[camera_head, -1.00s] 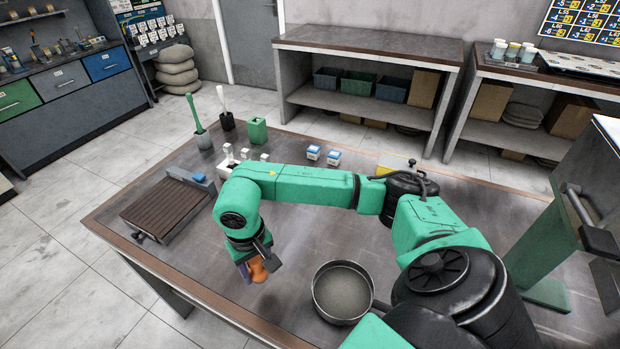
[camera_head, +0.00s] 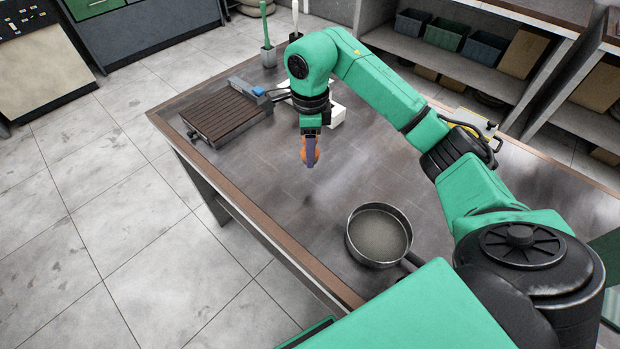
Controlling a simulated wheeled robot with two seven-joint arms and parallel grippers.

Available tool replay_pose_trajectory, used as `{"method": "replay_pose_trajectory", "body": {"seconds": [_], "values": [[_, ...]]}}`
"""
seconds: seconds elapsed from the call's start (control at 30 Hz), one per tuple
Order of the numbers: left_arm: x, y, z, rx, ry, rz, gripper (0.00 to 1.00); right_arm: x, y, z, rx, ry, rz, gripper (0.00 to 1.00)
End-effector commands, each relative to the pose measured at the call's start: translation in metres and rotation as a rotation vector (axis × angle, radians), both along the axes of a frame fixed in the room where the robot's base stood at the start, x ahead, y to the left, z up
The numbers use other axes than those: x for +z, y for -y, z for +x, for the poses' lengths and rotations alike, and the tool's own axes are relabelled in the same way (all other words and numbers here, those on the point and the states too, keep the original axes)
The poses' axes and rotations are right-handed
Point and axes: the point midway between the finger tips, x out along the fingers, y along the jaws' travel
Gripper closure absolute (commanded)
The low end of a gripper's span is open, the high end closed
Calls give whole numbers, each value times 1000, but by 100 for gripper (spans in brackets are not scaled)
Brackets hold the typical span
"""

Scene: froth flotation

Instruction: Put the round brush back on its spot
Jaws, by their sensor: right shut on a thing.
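My right gripper (camera_head: 309,160) points down above the bare table, between the ribbed board and the pan. It is shut on a small orange thing (camera_head: 300,152) with a purple part at its front. The jaws and arm hide much of this thing, and I cannot tell for sure that it is the round brush. A green-handled tool (camera_head: 264,22) stands in a grey holder (camera_head: 268,56) at the far edge of the table, with a white-handled tool (camera_head: 295,18) beside it. No marked spot for the brush is clear. My left gripper is out of view.
A round metal pan (camera_head: 378,236) stands near the front edge. A ribbed brown board (camera_head: 226,118) with a blue block lies at the left. White pieces (camera_head: 336,114) are partly hidden behind my right arm. The table (camera_head: 270,215) is bare at front left.

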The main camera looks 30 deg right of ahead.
Motion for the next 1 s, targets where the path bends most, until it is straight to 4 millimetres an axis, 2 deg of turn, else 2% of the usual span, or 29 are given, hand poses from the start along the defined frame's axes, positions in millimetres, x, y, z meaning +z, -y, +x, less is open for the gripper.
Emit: {"method": "replay_pose_trajectory", "body": {"seconds": [0.03, 0.13, 0.43, 0.5, 0.8, 0.83, 0.87, 0.9, 1.0], "values": [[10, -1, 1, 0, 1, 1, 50, -11, 1, -2, -1, -8, -1, 100], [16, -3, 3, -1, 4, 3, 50, -39, 1, -2, 0, -7, -2, 100], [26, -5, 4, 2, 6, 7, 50, -90, 0, -1, 1, -4, 0, 100], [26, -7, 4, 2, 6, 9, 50, -96, 0, -1, 2, -1, -2, 100], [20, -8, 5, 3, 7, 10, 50, -102, 1, 0, 2, 2, -3, 100], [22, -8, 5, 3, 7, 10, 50, -100, 1, 0, 2, 2, -3, 36], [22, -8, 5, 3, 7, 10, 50, -100, 1, 0, 2, 2, -3, 24], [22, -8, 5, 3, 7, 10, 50, -100, 1, 0, 2, 1, -3, 17], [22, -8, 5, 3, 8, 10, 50, -100, 1, 0, 2, 1, -3, 17]]}}
